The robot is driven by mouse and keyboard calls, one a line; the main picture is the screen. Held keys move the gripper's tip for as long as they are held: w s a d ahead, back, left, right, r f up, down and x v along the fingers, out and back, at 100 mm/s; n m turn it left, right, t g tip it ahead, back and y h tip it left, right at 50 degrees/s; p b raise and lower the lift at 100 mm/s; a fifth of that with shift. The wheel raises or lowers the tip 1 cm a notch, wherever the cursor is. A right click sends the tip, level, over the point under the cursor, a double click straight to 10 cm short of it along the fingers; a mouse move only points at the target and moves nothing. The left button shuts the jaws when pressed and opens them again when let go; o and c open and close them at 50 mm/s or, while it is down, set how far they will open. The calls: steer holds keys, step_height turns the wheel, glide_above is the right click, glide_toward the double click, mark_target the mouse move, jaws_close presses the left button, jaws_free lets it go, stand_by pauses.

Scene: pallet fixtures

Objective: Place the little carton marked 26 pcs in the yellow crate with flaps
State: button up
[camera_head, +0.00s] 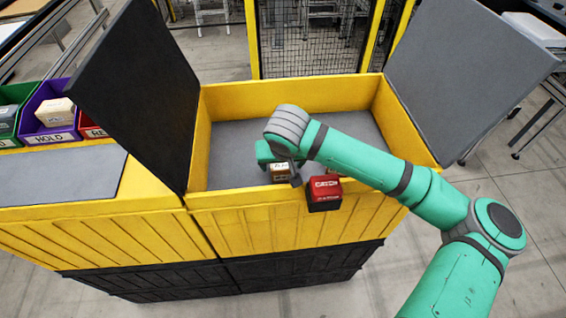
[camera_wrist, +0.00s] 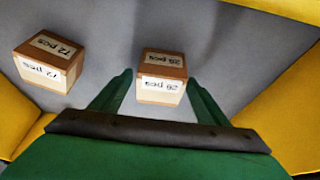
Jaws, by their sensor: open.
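The little carton marked 26 pcs (camera_wrist: 163,64) is a brown box with white labels on the grey floor of the yellow crate, in the wrist view. My gripper (camera_wrist: 160,84) is open, with its green fingers on either side of the carton's near part and gaps showing. In the head view my gripper (camera_head: 272,156) is down inside the yellow crate with flaps (camera_head: 290,97), near its front wall. A small brown carton (camera_head: 281,172) shows beside it; its label is unreadable there. The crate's grey flaps (camera_head: 135,90) stand open on both sides.
Another brown carton marked 72 pcs (camera_wrist: 48,62) lies left of the first in the wrist view. A red and black block (camera_head: 325,190) shows at the crate's front rim. Purple (camera_head: 48,95) and green bins stand at the left. The crate's back floor looks clear.

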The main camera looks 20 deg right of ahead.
steer(key=v, duration=1.2)
steer(key=shift+a+r, duration=0.15)
